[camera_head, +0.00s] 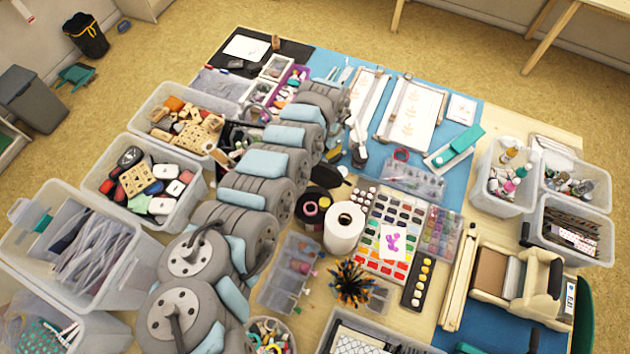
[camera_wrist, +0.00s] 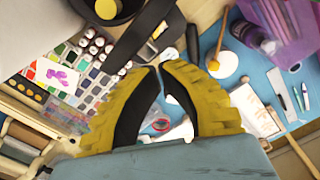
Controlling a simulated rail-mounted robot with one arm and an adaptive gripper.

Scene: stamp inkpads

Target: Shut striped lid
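I cannot make out a striped lid for certain in either view. A teal-and-white hinged item (camera_head: 455,148) stands tilted open at the right of the blue mat in the head view; no stripes show on it. My gripper (camera_wrist: 159,68) shows in the wrist view as two yellow fingers with dark inner pads. The fingertips come together and nothing is held between them. Beyond the fingers lie a red ring (camera_wrist: 160,125) and a pale object on the blue mat. In the head view my arm crosses the table, and its gripper end is not clearly visible.
A paint palette (camera_head: 383,262), a white roll (camera_head: 345,228) and a pen holder (camera_head: 352,287) crowd the table's middle. Plastic bins (camera_head: 503,185) stand along the right edge. Framed paper (camera_head: 410,115) lies on the blue mat (camera_head: 470,110), which has some bare patches.

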